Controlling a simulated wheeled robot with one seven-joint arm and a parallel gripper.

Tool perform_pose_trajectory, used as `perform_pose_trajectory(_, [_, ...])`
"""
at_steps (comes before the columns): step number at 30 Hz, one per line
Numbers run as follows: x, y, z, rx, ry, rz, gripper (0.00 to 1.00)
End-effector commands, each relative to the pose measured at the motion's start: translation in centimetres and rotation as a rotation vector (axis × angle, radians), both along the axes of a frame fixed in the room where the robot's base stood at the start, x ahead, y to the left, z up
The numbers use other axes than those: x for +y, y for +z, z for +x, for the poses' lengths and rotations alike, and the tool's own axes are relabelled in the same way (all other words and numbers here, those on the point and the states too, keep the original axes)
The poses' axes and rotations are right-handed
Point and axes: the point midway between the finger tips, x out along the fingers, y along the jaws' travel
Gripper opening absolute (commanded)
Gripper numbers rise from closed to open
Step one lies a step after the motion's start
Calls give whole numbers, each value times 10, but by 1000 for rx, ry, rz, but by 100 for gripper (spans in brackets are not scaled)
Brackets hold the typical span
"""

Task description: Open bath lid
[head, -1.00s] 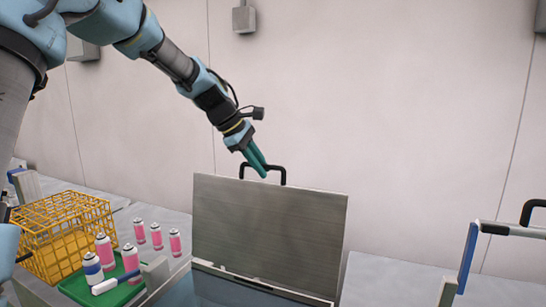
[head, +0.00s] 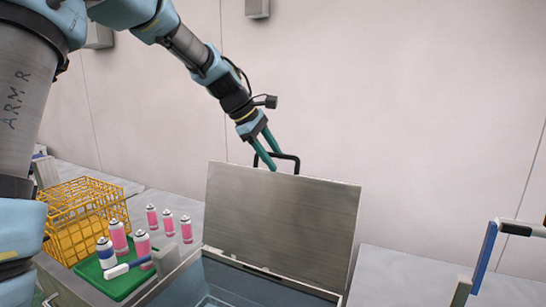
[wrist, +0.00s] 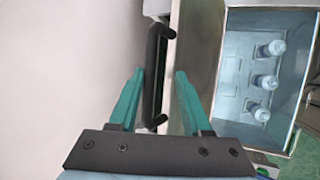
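The bath lid (head: 285,225) is a grey metal plate standing nearly upright at the back of the bath (head: 225,284); it shows edge-on in the wrist view (wrist: 190,45). Its black bar handle (head: 290,156) is near the top edge, on the wall side. My gripper (head: 284,169) is at the handle with its teal fingers spread. In the wrist view, the handle (wrist: 153,80) lies between the open fingers, with gaps visible. The bath's inside is uncovered, and three pale bottle-like shapes (wrist: 265,82) show in it.
A yellow wire basket (head: 85,215) stands at the left. Next to it, a green tray (head: 115,284) holds several cans, with three pink cans (head: 168,223) behind. A blue-and-black handled frame (head: 486,258) stands at the right. The wall is close behind the lid.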

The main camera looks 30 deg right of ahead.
Motion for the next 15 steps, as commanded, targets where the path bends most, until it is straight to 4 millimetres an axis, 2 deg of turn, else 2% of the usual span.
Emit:
perform_pose_trajectory(8, [3,5,1,-1,0,-2,47])
perform_pose_trajectory(15, [23,37,7,-5,2,-4,47])
